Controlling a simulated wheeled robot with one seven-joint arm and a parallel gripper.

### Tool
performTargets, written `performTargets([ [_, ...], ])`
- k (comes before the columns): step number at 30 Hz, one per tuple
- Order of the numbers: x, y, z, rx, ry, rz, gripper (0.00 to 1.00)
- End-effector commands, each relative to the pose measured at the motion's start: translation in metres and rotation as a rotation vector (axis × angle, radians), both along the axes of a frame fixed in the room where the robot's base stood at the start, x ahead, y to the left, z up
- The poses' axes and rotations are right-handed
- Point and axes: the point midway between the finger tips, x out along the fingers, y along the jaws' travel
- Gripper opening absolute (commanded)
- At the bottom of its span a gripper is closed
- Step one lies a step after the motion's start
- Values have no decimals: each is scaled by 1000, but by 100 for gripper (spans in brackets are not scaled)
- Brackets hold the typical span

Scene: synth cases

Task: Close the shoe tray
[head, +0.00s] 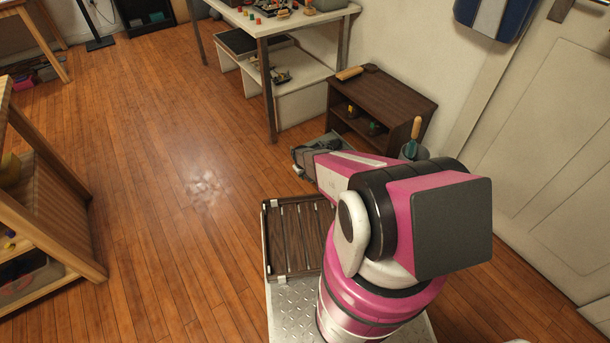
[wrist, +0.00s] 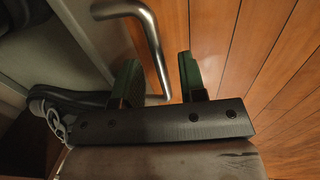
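The shoe tray (head: 334,139) shows in the head view as a small grey-green piece at the foot of the dark brown cabinet (head: 402,90), sticking out into the room. My arm hides much of it. In the wrist view a pale panel (wrist: 88,45) carries a bent metal bar handle (wrist: 147,30), and a dark shoe (wrist: 75,100) with grey laces lies at the left. My gripper (wrist: 159,62) is open, with green fingers on either side of the handle's lower part in the picture. I cannot tell whether they touch it. The head view shows my gripper (head: 303,160) beside the tray, partly hidden.
A white workbench (head: 303,22) stands behind, left of the cabinet. A wooden shelf unit (head: 50,200) stands at the left. A white door (head: 550,130) is at the right. The middle floor is clear.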

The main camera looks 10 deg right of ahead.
Motion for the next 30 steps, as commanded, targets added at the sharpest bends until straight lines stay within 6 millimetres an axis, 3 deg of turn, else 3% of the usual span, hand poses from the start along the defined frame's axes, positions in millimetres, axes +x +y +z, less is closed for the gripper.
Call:
performTargets([
  [3, 0, 0, 1, 0, 0, 0, 38],
  [6, 0, 0, 1, 0, 0, 0, 5],
  [7, 0, 0, 1, 0, 0, 0, 0],
  [14, 1, -1, 1, 0, 0, 0, 0],
  [19, 7, -13, 1, 0, 0, -2, 0],
  [23, 17, -32, 0, -1, -1, -3, 0],
  [30, 43, -88, 0, -1, -1, -5, 0],
])
